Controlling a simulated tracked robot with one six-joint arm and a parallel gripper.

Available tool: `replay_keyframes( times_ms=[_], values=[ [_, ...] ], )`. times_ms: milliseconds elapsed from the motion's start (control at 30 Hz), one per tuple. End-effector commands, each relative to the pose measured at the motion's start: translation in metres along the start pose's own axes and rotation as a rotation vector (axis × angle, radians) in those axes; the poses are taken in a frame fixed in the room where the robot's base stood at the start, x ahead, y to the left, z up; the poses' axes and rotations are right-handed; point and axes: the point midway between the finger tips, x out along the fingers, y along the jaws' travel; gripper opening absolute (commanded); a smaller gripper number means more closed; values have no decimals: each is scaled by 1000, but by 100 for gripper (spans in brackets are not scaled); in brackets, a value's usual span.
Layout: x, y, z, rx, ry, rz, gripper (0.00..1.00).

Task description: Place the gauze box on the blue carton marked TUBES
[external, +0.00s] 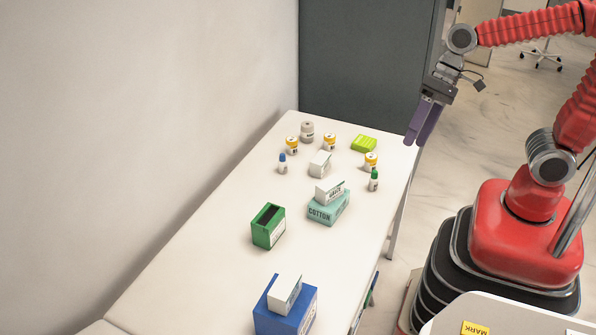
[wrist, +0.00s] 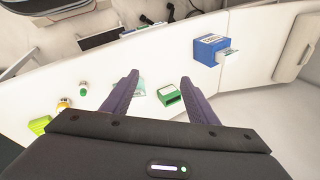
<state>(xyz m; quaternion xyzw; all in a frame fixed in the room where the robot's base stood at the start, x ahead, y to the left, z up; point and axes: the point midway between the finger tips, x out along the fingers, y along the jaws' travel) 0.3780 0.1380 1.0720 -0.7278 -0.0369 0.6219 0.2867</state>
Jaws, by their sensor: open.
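The blue carton (external: 277,323) stands at the near end of the white table, and its printed side shows in the wrist view (wrist: 208,48). A small white box (external: 284,293) rests on top of it, and shows in the wrist view too (wrist: 229,56). Another white box (external: 330,190) lies on the teal COTTON carton (external: 325,212), and a third white box (external: 320,164) stands farther back. I cannot read which one is the gauze box. My gripper (external: 415,141) is open and empty, raised beyond the table's right edge, far from the blue carton. Its fingers show in the wrist view (wrist: 159,76).
A green box with a dark slot (external: 268,226) stands mid-table. Several bottles and jars, including a green-capped bottle (external: 374,180), and a lime box (external: 364,143) crowd the far end. A wall runs along the left. The table between the green box and blue carton is clear.

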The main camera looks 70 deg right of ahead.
Motion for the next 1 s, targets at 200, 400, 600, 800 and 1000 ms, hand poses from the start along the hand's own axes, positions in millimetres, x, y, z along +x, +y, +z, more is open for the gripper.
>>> replay_keyframes(
  times_ms=[200,400,600,800,1000],
  values=[
    [-33,47,8,-167,124,104,53],
    [-60,90,15,-314,229,220,53],
    [-80,124,20,-429,306,328,53],
    [-86,134,22,-465,326,368,53],
    [-86,134,22,-464,326,367,53]
  ],
)
